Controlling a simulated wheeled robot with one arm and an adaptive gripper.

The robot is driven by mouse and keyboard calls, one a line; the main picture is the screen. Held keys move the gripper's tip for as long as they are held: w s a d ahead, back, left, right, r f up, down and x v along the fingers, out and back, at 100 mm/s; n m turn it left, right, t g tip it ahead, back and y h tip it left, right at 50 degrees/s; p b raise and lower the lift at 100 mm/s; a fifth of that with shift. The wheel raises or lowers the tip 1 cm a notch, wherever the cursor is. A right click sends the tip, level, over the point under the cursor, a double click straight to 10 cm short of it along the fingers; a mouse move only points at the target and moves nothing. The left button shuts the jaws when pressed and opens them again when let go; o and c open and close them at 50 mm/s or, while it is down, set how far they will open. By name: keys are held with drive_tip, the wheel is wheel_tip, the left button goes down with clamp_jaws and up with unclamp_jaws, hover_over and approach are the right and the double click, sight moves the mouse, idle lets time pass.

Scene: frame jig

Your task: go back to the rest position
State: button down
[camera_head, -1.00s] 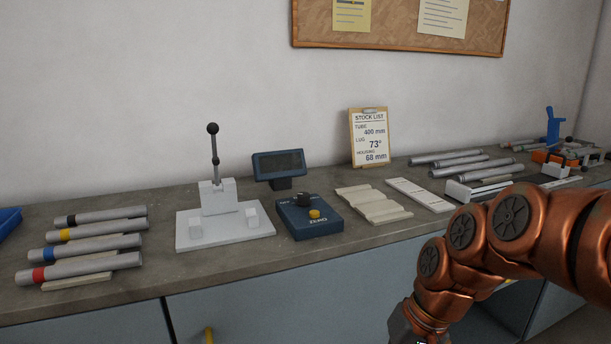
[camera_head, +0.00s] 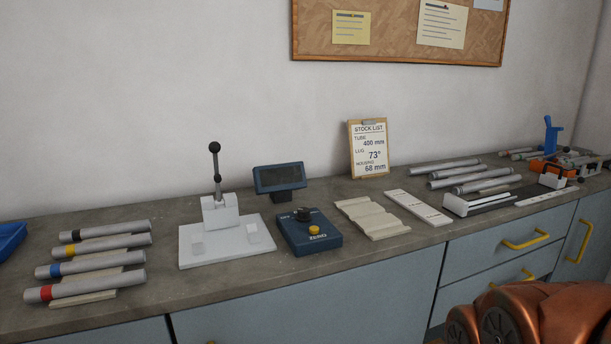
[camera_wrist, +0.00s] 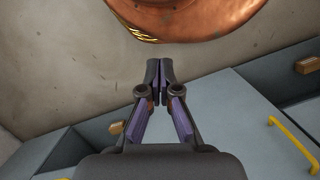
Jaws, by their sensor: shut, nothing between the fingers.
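My gripper (camera_wrist: 159,68) shows in the wrist view with its two dark fingers together and nothing between them. It is clear of the bench items, with copper-coloured parts of my own body just beyond the fingertips. In the head view only my copper arm shows, low at the bottom right; the gripper itself is out of that view.
The grey worktop (camera_head: 362,258) carries banded tubes (camera_head: 100,255), a white lever press (camera_head: 222,215), a blue ZERO box (camera_head: 308,232), a stock list clipboard (camera_head: 369,149) and plain tubes (camera_head: 455,172). Blue-grey drawers with yellow handles (camera_head: 525,240) are below.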

drive_tip(key=s+p+v, duration=0.2)
drive_tip(key=p+v, duration=0.5)
drive_tip(key=v, duration=0.1)
drive_tip(key=s+r+p+v, duration=0.1)
drive_tip(key=p+v, duration=0.7)
drive_tip(key=shift+s+r+t, duration=0.25)
drive_tip(key=shift+s+t, duration=0.15)
drive_tip(key=shift+s, duration=0.15)
